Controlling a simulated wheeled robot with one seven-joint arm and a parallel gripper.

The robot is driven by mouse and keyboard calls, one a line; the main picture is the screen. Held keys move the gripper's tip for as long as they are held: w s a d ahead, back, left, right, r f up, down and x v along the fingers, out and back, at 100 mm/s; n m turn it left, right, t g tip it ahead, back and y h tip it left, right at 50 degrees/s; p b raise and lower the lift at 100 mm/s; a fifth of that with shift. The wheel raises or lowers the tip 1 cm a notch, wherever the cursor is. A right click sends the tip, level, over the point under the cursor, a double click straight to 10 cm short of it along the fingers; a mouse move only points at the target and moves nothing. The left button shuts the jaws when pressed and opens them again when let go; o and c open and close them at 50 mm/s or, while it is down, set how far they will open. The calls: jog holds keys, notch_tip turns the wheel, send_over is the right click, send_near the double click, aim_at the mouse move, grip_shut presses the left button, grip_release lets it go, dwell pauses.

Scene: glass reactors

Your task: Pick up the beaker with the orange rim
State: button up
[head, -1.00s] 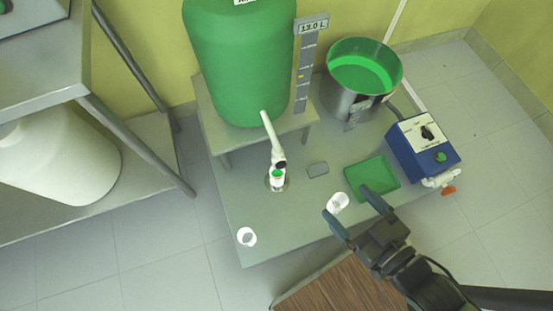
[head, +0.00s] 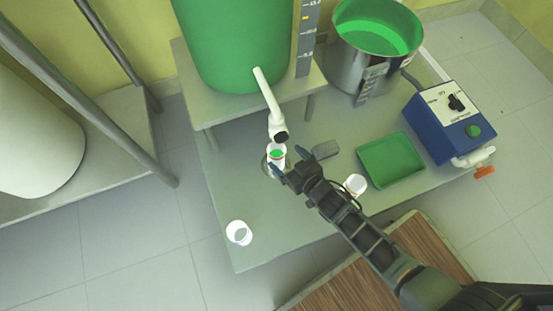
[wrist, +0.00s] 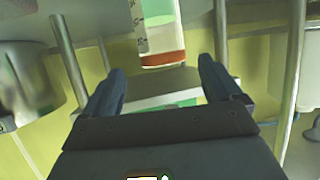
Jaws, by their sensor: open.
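The beaker with the orange rim (head: 276,158) stands on the low grey table under the white spout (head: 268,100) of the green tank. Green liquid shows in it. In the wrist view the beaker (wrist: 158,22), with its orange rim (wrist: 162,59) towards the bottom of the picture, is ahead of my gripper (wrist: 162,78) and lined up with the gap between the fingers. In the head view my gripper (head: 292,164) is open right beside the beaker, its fingers pointing at it. I cannot tell whether a finger touches it.
White beakers stand at the table's front left (head: 239,233) and behind my arm (head: 355,184). A small grey block (head: 325,149), a green tray (head: 391,160), a blue control box (head: 447,120) and a steel pot (head: 370,60) are to the right. The green tank (head: 240,45) stands behind.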

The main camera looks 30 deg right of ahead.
jog(key=b, duration=0.4)
send_over(276, 151)
jog(key=s+a, duration=0.1)
jog(key=s, duration=0.1)
notch_tip(276, 151, down, 3)
jog(key=shift+a+f, duration=0.1)
jog(key=shift+a, duration=0.05)
jog(key=shift+s, duration=0.1)
jog(key=c, duration=1.4)
jog(key=shift+p, duration=0.3)
